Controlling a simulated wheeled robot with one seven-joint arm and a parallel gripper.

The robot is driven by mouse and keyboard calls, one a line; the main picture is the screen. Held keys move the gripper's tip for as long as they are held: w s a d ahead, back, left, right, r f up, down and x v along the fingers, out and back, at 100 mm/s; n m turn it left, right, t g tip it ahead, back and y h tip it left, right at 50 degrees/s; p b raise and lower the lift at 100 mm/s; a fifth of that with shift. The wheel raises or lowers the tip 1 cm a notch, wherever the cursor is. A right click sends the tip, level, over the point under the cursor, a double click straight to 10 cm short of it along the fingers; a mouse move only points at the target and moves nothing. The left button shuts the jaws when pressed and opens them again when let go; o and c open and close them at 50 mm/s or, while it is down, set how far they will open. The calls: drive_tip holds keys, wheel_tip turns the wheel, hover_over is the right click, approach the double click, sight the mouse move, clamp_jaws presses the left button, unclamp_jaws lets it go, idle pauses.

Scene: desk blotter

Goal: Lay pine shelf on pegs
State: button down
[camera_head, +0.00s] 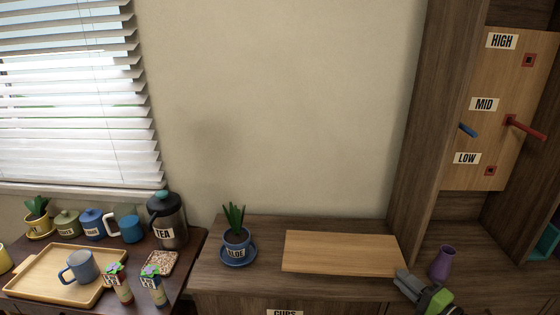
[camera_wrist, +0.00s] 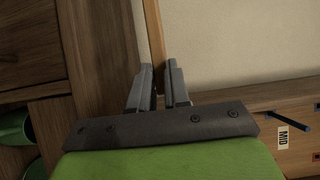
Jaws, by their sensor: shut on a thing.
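The pine shelf (camera_head: 340,252) is a pale flat board over the dark cabinet top; I cannot tell whether it touches the top. My gripper (camera_head: 401,273) is shut on its right end. In the wrist view my gripper's fingers (camera_wrist: 160,82) close on the board's thin edge (camera_wrist: 155,38). A blue peg (camera_head: 467,130) and a red peg (camera_head: 526,129) stick out at the MID level of the tall unit's pale panel (camera_head: 490,100). The blue peg also shows in the wrist view (camera_wrist: 273,127).
Red-framed square sockets sit by HIGH (camera_head: 528,60) and LOW (camera_head: 490,171). A purple vase (camera_head: 441,263) stands close right of my gripper. A blue-potted plant (camera_head: 236,241) stands left of the board. A tray (camera_head: 30,279), mugs and a tea urn (camera_head: 167,220) crowd the left table.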

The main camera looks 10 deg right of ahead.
sight(348, 273)
drive_tip(key=w+a+r+n+g+y+p, duration=0.1)
drive_tip(key=a+y+p, duration=0.1)
drive_tip(key=a, duration=0.3)
drive_tip(key=w+a+r+n+g+y+p, duration=0.1)
drive_tip(key=a+y+p, duration=0.1)
drive_tip(key=a, duration=0.3)
drive_tip(key=w+a+r+n+g+y+p, duration=0.1)
drive_tip(key=a+r+n+p, duration=0.1)
drive_tip(key=a, duration=0.3)
drive_tip(key=shift+w+y+p, duration=0.3)
drive_tip(key=shift+y+p, duration=0.1)
drive_tip(key=s+a+r+n+g+y+p, duration=0.1)
drive_tip(key=a+r+n+g+y+p, duration=0.1)
drive_tip(key=a, duration=1)
drive_tip(key=shift+s+a+r+n+g+y+p, duration=0.2)
drive_tip(key=shift+n+g+y+p, duration=0.55)
drive_tip(key=shift+p, duration=0.3)
drive_tip(key=shift+s+f, duration=0.1)
